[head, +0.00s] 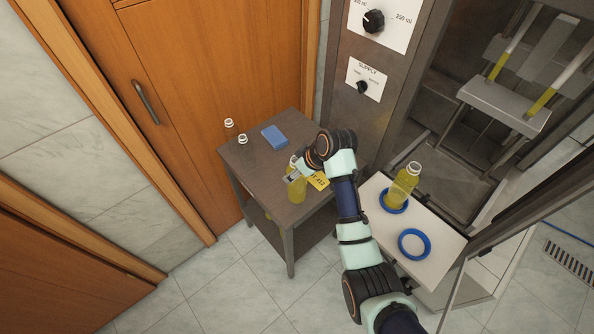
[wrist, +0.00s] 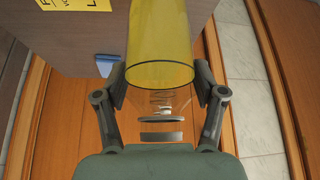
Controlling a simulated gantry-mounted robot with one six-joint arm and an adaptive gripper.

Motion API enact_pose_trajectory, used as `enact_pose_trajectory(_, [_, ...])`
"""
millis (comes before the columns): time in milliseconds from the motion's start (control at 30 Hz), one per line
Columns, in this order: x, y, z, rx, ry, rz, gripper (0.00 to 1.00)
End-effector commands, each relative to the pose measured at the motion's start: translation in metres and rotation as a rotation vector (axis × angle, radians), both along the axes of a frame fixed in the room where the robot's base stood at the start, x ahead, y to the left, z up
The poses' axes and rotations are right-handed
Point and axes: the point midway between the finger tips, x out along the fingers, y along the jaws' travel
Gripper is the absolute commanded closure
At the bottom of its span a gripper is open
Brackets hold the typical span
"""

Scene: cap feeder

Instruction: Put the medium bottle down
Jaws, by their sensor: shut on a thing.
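The medium bottle (head: 297,190), filled with yellow liquid, is in my gripper (head: 293,174) over the front part of the small brown table (head: 261,170). It looks upright in the head view. In the wrist view, the yellow body of the bottle (wrist: 160,45) and its clear neck end lie between the two fingers (wrist: 160,88), which are shut on it. The head view does not clearly show whether its base touches the tabletop. My wrist covers part of the gripper there.
Two small clear bottles with white necks (head: 243,139) and a blue block (head: 274,137) are at the table's back. A yellow label (head: 318,180) lies right of the held bottle. Another yellow bottle (head: 403,185) stands at a blue ring on a white shelf (head: 440,232); a second ring (head: 414,258) is empty.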

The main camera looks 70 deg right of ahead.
Motion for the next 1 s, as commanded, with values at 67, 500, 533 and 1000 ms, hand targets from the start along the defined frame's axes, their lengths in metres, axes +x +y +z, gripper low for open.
enact_pose_trajectory(67, [0.000,0.000,0.001,-0.001,-0.002,0.000,1.00])
enact_pose_trajectory(500, [0.000,0.000,-0.002,0.000,0.000,0.000,0.05])
enact_pose_trajectory(533, [0.000,0.000,-0.002,0.000,0.000,0.000,0.05])
enact_pose_trajectory(1000, [-0.033,0.010,0.065,-0.003,-0.001,-0.002,0.05])
